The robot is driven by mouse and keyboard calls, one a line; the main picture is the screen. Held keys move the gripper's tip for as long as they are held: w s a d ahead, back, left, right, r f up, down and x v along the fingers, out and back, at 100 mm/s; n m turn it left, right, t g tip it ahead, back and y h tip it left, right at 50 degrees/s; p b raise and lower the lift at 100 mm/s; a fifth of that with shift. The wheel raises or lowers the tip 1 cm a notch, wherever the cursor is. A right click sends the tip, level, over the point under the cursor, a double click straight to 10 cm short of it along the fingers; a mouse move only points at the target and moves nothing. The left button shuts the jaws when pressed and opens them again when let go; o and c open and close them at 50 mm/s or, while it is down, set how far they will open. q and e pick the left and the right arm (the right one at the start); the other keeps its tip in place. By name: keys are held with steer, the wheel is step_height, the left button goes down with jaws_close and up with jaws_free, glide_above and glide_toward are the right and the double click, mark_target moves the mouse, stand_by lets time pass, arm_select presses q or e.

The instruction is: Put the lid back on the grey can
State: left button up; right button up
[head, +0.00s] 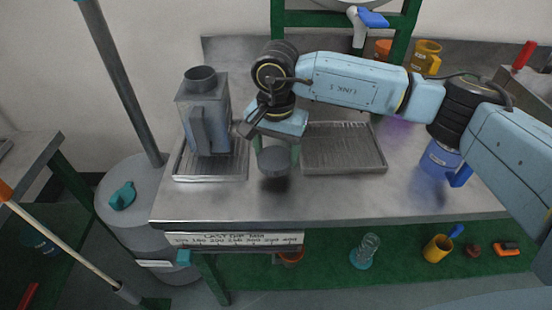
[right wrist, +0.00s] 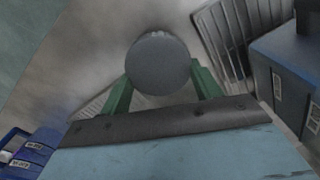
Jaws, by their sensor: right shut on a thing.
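The grey can (head: 205,112) stands upright on a ribbed metal tray at the left of the bench. Its round neck (head: 200,76) on top is uncovered and looks dark inside. My right gripper (head: 276,148) is shut on the round grey lid (head: 273,161), held between its green fingers to the right of the can and lower than its neck. In the right wrist view the lid (right wrist: 158,63) shows as a grey disc between the fingertips. Part of the can (right wrist: 285,85) shows at that view's right edge. My left gripper is not in view.
A second ribbed tray (head: 344,158) lies empty right of the lid. A blue container (head: 438,160) stands further right, with orange cups (head: 426,56) at the back. The bench front between tray and blue container is clear. A grey drum (head: 145,205) stands below left.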

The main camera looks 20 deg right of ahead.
mark_target(280, 155)
step_height(280, 155, up, 6)
steer(key=shift+r+p, duration=0.25)
steer(key=shift+p, duration=0.15)
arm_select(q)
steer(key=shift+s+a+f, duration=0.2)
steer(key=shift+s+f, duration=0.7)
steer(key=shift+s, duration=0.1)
arm_select(e)
steer(key=shift+d+f, duration=0.1)
steer(key=shift+s+d+f+n, duration=0.2)
steer(key=shift+d+n, duration=0.1)
steer(key=s+d+f+n, duration=0.1)
steer(key=n, duration=0.1)
steer(key=s+d+f+n, duration=0.1)
steer(key=s+d+n, duration=0.1)
steer(key=s+d+f+n, duration=0.1)
steer(key=d+n, duration=0.1)
steer(key=n, duration=0.1)
steer(key=shift+s+d+f, duration=0.2)
steer(key=shift+d, duration=0.05)
